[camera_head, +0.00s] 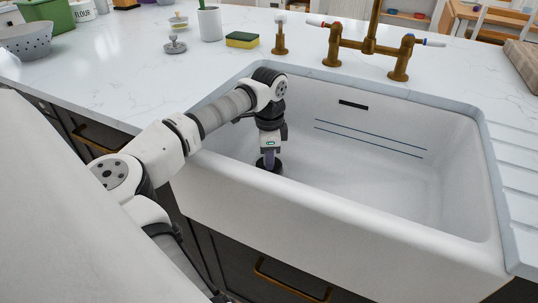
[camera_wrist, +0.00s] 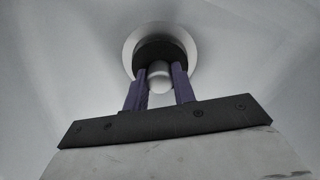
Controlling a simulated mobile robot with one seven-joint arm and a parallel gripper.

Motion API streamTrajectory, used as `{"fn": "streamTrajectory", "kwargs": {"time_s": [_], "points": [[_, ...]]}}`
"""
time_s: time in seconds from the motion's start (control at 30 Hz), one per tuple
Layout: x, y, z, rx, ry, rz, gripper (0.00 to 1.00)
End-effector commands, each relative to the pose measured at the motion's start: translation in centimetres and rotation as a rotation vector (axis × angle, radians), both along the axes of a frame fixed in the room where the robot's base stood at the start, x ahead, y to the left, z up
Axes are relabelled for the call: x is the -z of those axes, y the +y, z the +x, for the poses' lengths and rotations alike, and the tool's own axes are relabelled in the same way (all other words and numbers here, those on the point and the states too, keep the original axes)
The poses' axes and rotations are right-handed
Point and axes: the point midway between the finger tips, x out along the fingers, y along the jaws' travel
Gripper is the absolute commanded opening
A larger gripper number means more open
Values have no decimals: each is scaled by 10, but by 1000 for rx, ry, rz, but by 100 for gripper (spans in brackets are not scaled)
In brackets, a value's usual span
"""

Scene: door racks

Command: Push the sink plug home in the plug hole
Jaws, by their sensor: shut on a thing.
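The sink plug (camera_wrist: 158,52) is a dark round stopper with a pale knob on top. In the wrist view my gripper (camera_wrist: 160,76) is shut on its knob, with one purple finger on each side. The plug hole (camera_wrist: 133,41) shows as a light metal ring around the plug at the sink bottom. The plug is over or in the hole; how deep it sits I cannot tell. In the head view my gripper (camera_head: 269,160) reaches down inside the left part of the white sink (camera_head: 390,180), and the plug shows as a dark shape below it.
Brass taps (camera_head: 370,47) stand behind the sink. A sponge (camera_head: 242,40), a grey cup (camera_head: 210,24) and a small metal-topped item (camera_head: 174,45) are on the counter behind left. A colander (camera_head: 25,40) is far left. The right part of the sink is clear.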

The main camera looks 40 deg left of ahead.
Motion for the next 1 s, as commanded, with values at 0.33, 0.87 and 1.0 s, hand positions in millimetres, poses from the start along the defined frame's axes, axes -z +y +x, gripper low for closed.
{"fn": "streamTrajectory", "kwargs": {"time_s": [0.33,0.87,1.0], "points": [[10,0,0,0,0,0,3],[19,0,0,0,-1,1,39],[19,0,0,0,0,0,51]]}}
